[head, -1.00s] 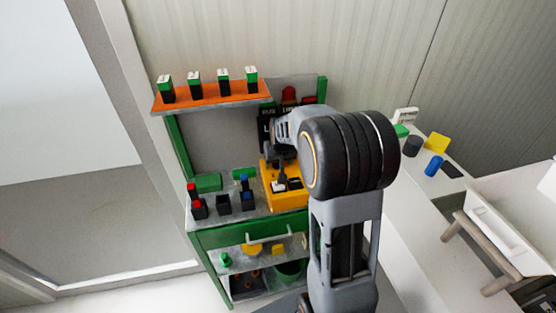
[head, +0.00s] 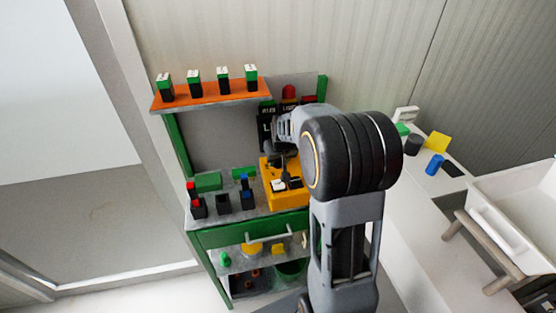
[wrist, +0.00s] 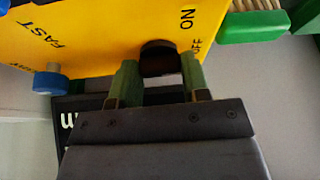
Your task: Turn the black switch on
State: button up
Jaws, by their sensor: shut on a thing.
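The yellow control box (head: 290,199) stands on the green workbench in the head view, partly hidden by my arm. In the wrist view the box's yellow face (wrist: 115,35) fills the top, with the words FAST, ON and OFF. The black switch (wrist: 158,55) is a dark round knob next to the ON and OFF marks. My gripper (wrist: 158,80) has its two green-tipped fingers on either side of the switch, shut on it. In the head view my gripper (head: 284,162) is over the box, its fingertips hard to make out. Which way the switch points cannot be told.
A blue knob (wrist: 50,80) sits on the box, left of my fingers. A green-handled brush (wrist: 252,27) lies to the right. In the head view, red and blue pieces in black holders (head: 222,203) stand left of the box. An orange shelf (head: 210,96) hangs above.

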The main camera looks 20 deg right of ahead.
jog(key=n+b, duration=0.1)
jog(key=n+y+b, duration=0.1)
jog(key=n+b, duration=0.1)
jog(key=n+y+b, duration=0.1)
jog(key=n, duration=0.1)
jog(key=shift+d+f, duration=0.2)
jog(key=shift+f, duration=0.05)
jog(key=n+y+b, duration=0.1)
jog(key=n+b, duration=0.1)
jog(key=n, duration=0.1)
jog(key=shift+w+r+g, duration=0.1)
jog(key=shift+g, duration=0.2)
jog(key=shift+d+r+n+g+y+b, duration=0.1)
jog(key=shift+n+g+y+b, duration=0.45)
jog(key=shift+n, duration=1.15)
jog(key=o, duration=0.9)
jog(key=shift+r, duration=0.1)
